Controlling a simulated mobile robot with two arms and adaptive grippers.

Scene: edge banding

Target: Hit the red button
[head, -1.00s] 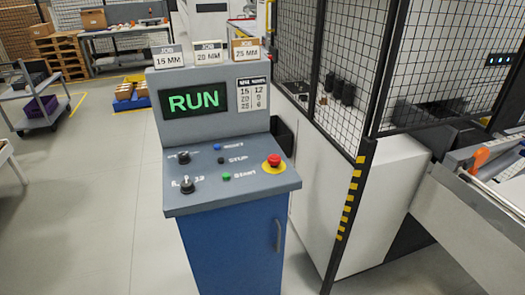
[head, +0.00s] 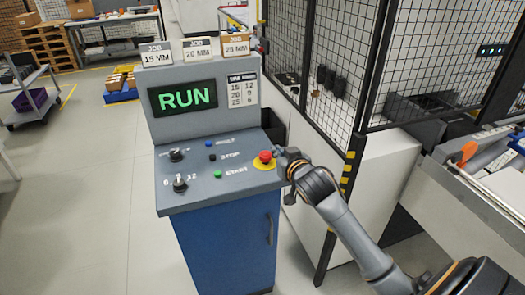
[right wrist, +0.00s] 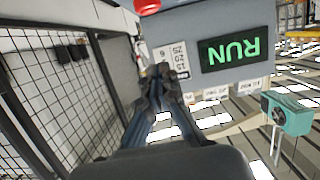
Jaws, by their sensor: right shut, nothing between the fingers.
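The red button (head: 265,156) sits on a yellow round base at the right side of the console's sloped panel (head: 208,183). My right gripper (head: 286,160) is just right of the button in the head view, shut and empty, at the panel's right edge. A small gap seems to show between them; I cannot tell the height difference. In the right wrist view, which is upside down, the closed fingers (right wrist: 158,73) point toward the console, and the red button (right wrist: 147,5) is cut off at the top edge. My left gripper is out of view.
The console screen (head: 183,97) reads RUN. Blue, black and green buttons and two dark knobs share the panel. Job cards (head: 197,49) stand on top. A mesh fence (head: 330,70) with a striped post (head: 348,175) stands to the right.

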